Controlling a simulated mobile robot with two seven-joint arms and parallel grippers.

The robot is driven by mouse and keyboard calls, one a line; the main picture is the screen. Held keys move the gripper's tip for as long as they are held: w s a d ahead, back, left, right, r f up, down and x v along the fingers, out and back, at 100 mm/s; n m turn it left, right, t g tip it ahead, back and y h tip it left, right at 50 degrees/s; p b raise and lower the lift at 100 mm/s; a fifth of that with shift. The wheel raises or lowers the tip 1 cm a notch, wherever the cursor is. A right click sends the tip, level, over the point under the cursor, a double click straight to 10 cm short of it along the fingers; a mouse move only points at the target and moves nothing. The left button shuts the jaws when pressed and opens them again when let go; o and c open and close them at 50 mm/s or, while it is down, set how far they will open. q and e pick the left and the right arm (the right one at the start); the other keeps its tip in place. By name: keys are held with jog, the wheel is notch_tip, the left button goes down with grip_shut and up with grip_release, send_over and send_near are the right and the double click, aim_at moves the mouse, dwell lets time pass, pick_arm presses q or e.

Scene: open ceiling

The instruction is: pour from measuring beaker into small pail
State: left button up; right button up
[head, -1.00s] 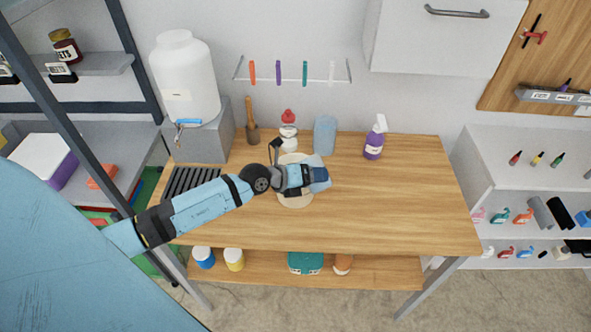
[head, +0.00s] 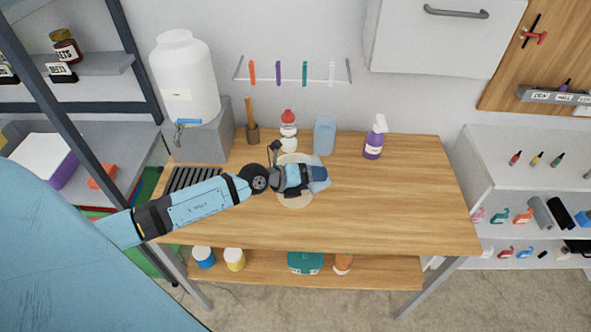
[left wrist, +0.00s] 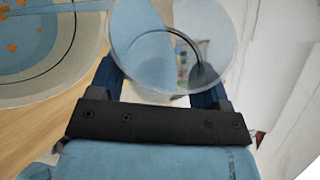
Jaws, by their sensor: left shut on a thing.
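My left gripper (head: 312,175) is shut on a see-through, bluish measuring beaker (head: 319,186), held over the middle-left of the workbench. In the left wrist view the beaker (left wrist: 172,45) sits between the fingers, its round rim in view. A pale round thing (head: 296,202) lies under the gripper, mostly hidden by it. In the left wrist view a cream-rimmed round thing (left wrist: 92,75) with a grey-blue inside and orange specks shows at the left, beside the beaker. I cannot tell for sure whether it is the small pail. My right gripper is not in view.
On the wooden workbench (head: 400,205), a bluish upright container (head: 324,136), a red-topped white bottle (head: 289,132) and a purple spray bottle (head: 374,140) stand behind the gripper. A white tank (head: 186,80) stands on a grey block at left. The bench's right side is clear.

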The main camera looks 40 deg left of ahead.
pick_arm(q)
jog(key=shift+s+a, duration=0.1)
jog(key=shift+a, duration=0.05)
jog(key=shift+h, duration=0.3)
jog(key=shift+r+n, duration=0.15)
jog(key=shift+n, duration=0.15)
dwell(0.4)
jog(key=shift+r+n+h+b, duration=0.15)
jog(key=shift+n+h+b, duration=0.15)
jog(key=shift+r, duration=0.1)
